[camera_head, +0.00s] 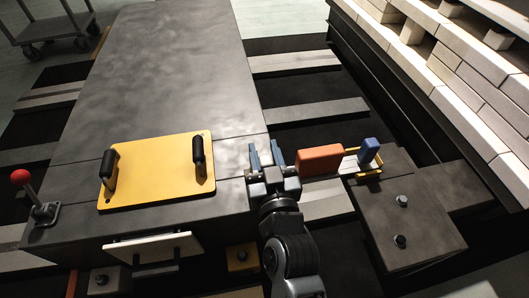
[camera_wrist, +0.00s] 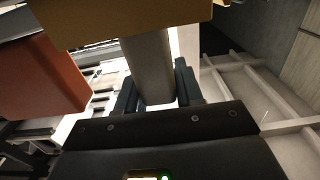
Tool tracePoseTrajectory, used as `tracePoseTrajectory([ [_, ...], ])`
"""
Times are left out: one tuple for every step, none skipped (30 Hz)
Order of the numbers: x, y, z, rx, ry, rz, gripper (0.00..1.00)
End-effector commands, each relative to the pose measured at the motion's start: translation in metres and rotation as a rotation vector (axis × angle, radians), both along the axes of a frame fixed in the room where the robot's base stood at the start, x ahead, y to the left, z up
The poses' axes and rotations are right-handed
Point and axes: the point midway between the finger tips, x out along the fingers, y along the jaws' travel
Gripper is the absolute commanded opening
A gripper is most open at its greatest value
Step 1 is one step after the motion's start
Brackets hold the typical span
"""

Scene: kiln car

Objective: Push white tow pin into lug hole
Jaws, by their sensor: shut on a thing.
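My gripper (camera_head: 266,160) is in the middle of the head view, left of an orange block (camera_head: 320,158). In the wrist view my gripper (camera_wrist: 155,88) is shut on a pale grey bar (camera_wrist: 150,62), which looks like the white tow pin. The bar runs up to a yellow body (camera_wrist: 120,20) across the top; I cannot tell whether they touch. The orange block fills the left of the wrist view (camera_wrist: 45,75). In the head view the held bar is not clear. I cannot make out the lug hole in either view.
A yellow plate (camera_head: 155,190) with two black handles lies on the dark deck (camera_head: 165,80) to the left. A red-knobbed lever (camera_head: 40,205) stands at far left. A blue block (camera_head: 368,150) is right of the orange one. Pale bricks (camera_head: 470,80) are stacked at upper right.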

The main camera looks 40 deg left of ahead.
Motion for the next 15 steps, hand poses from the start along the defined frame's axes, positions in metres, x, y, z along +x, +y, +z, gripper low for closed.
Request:
tracePoseTrajectory([
  [0.0,-0.0001,-0.001,-0.002,0.002,0.0,0.01],
  [-0.0001,-0.0001,-0.0013,-0.002,0.002,0.0,0.01],
  [-0.0001,-0.0001,-0.0015,-0.003,0.003,0.0,0.01],
  [0.0,-0.0001,-0.0016,-0.003,0.003,0.0,0.01],
  [-0.0001,-0.0001,-0.0018,-0.003,0.003,0.0,0.01],
  [0.0,-0.0002,-0.0019,-0.003,0.003,0.0,0.01],
  [0.0,-0.0002,-0.002,-0.004,0.003,0.0,0.01],
  [-0.0001,-0.0001,-0.0022,-0.004,0.003,0.0,0.01],
  [-0.0001,-0.0003,-0.0023,-0.004,0.003,0.0,0.01],
  [-0.0002,-0.0002,-0.0024,-0.004,0.003,0.0,0.01],
  [-0.0001,-0.0003,-0.0025,-0.005,0.004,0.0,0.01],
  [-0.0002,-0.0002,-0.0027,-0.005,0.004,0.0,0.01],
  [-0.0002,-0.0002,-0.0028,-0.005,0.004,0.0,0.01],
  [-0.0002,-0.0003,-0.0029,-0.005,0.004,0.0,0.01],
  [-0.0002,-0.0003,-0.0031,-0.005,0.005,0.0,0.4],
])
